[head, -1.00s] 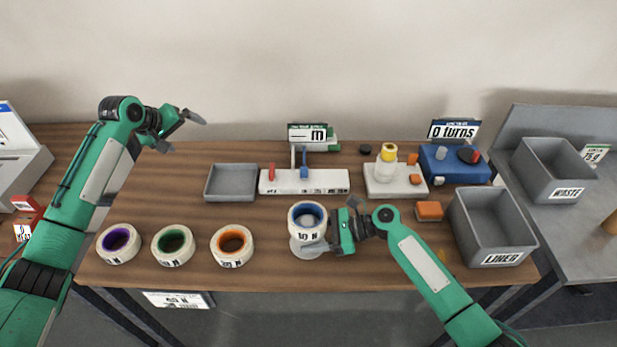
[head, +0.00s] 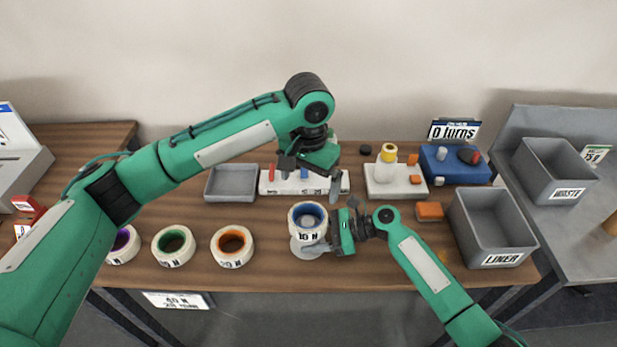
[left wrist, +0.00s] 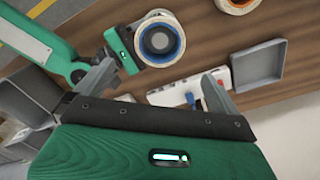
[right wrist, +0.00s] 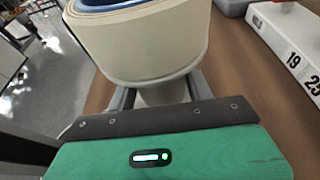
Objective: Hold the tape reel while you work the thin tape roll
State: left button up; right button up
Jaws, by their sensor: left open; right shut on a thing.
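A cream tape reel with a blue core (head: 308,208) rests on a round grey base near the front middle of the table; it also shows in the left wrist view (left wrist: 160,42) and close up in the right wrist view (right wrist: 150,40). My right gripper (head: 332,232) is shut on it from the right, its fingers partly hidden under the roll's lower edge. My left gripper (head: 312,178) is open and empty, above the white numbered strip (head: 328,184), behind the reel. Cream rolls with orange (head: 232,248), green (head: 173,247) and purple (head: 123,246) cores lie to the left.
A grey tray (head: 231,183) lies behind the rolls. A white block with a yellow-topped post (head: 396,182), a blue turns counter (head: 455,166), an orange block (head: 429,211) and the LINER bin (head: 492,228) are at the right. A WASTE bin (head: 556,170) stands on the side table.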

aim_at(308, 219)
pick_arm(q)
notch_tip(308, 219, down, 12)
jog(key=shift+r, duration=0.1)
dwell(0.4)
jog(key=c, duration=1.1)
jog(key=shift+r, duration=0.25)
jog(key=shift+r, duration=1.3)
jog(key=shift+r, duration=0.1)
jog(key=shift+r, duration=2.15)
